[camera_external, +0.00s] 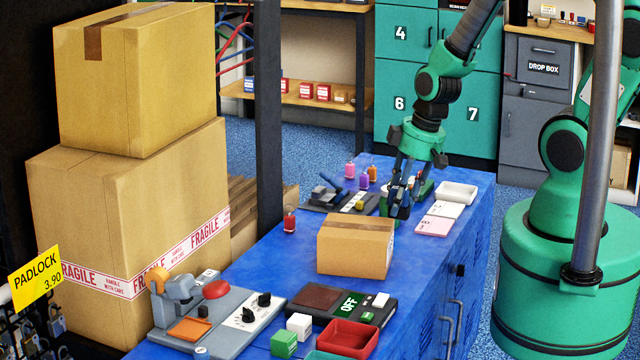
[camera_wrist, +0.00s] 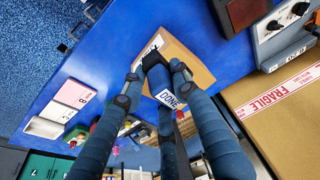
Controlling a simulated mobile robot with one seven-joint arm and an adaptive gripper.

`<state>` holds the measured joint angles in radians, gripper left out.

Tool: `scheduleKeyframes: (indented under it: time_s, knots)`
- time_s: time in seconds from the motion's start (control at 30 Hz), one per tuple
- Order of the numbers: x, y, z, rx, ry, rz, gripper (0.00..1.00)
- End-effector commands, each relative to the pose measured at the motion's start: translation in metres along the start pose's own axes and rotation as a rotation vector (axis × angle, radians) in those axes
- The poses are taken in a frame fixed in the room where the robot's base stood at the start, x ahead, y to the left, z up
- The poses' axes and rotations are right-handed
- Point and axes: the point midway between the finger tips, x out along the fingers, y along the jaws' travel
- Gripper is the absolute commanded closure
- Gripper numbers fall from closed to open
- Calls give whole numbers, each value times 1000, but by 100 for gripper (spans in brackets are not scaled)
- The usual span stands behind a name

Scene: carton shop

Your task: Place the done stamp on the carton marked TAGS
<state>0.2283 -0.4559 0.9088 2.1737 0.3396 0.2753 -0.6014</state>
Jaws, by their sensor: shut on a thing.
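A small brown carton (camera_external: 352,253) stands upright on the blue table. It also shows in the wrist view (camera_wrist: 190,62), just beyond my fingertips, with a white label partly hidden and unreadable. My gripper (camera_external: 398,203) points down behind the carton, seen from the external camera, and looks held above the table. In the wrist view my gripper (camera_wrist: 156,80) is shut on the done stamp (camera_wrist: 167,98), whose white label reads DONE. My fingers hide part of the stamp.
A grey machine with a red button (camera_external: 216,289) is at front left. Pink (camera_external: 434,226) and white (camera_external: 446,209) cards and a white tray (camera_external: 457,192) lie at right. Big cartons (camera_external: 125,210) stand left.

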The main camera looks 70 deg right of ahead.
Motion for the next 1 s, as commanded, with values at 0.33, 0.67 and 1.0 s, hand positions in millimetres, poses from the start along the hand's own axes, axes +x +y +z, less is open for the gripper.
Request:
scheduleKeyframes:
  time_s: [0.33,0.67,1.0]
  knots:
    - [20,11,-50,-1,0,0,97]
    - [35,21,-91,0,0,0,97]
    - [37,22,-98,0,0,0,97]
